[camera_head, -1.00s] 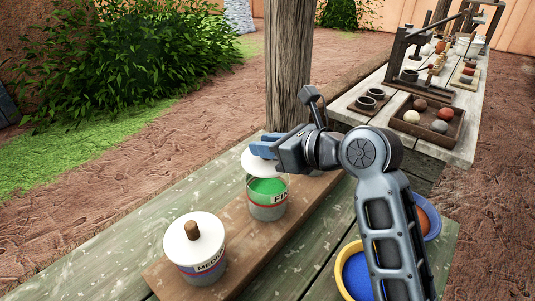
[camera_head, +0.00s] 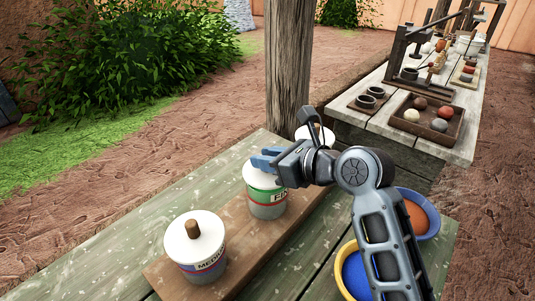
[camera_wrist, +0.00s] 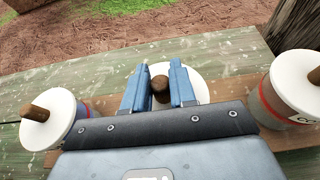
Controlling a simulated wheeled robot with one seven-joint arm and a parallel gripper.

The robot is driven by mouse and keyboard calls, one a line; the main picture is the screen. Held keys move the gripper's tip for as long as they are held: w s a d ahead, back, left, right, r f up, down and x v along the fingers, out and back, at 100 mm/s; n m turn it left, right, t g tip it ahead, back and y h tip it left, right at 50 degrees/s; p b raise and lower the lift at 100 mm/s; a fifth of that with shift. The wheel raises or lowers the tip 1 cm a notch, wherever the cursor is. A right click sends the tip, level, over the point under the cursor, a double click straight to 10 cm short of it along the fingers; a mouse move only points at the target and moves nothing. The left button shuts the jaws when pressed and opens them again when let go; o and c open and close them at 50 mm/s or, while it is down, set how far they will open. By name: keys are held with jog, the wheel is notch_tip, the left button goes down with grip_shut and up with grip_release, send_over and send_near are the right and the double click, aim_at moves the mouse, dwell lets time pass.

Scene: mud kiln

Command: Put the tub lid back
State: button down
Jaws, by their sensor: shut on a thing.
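The middle tub (camera_head: 268,208) stands on a wooden plank, with a green band and a partly hidden label. Its round white lid (camera_head: 253,178) is at the tub's rim and looks level; whether it is fully seated I cannot tell. My gripper (camera_head: 265,159) is above the tub, with its blue fingers shut on the lid's brown knob. In the wrist view, the gripper (camera_wrist: 158,82) has the knob (camera_wrist: 160,90) between its fingers, and the white lid (camera_wrist: 197,86) shows below them. The green contents are hidden.
A lidded tub marked medium (camera_head: 200,258) stands nearer on the plank (camera_head: 238,268). Another lidded tub (camera_head: 326,134) stands behind my gripper. A yellow-rimmed bowl of blue powder (camera_head: 355,276) and a blue bowl of orange powder (camera_head: 418,216) sit at right, near my arm.

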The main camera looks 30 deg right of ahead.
jog(key=c, duration=0.9)
grip_release()
jog(key=shift+r, duration=0.1)
jog(key=shift+r, duration=0.3)
jog(key=v, duration=1.2)
jog(key=shift+r, duration=0.15)
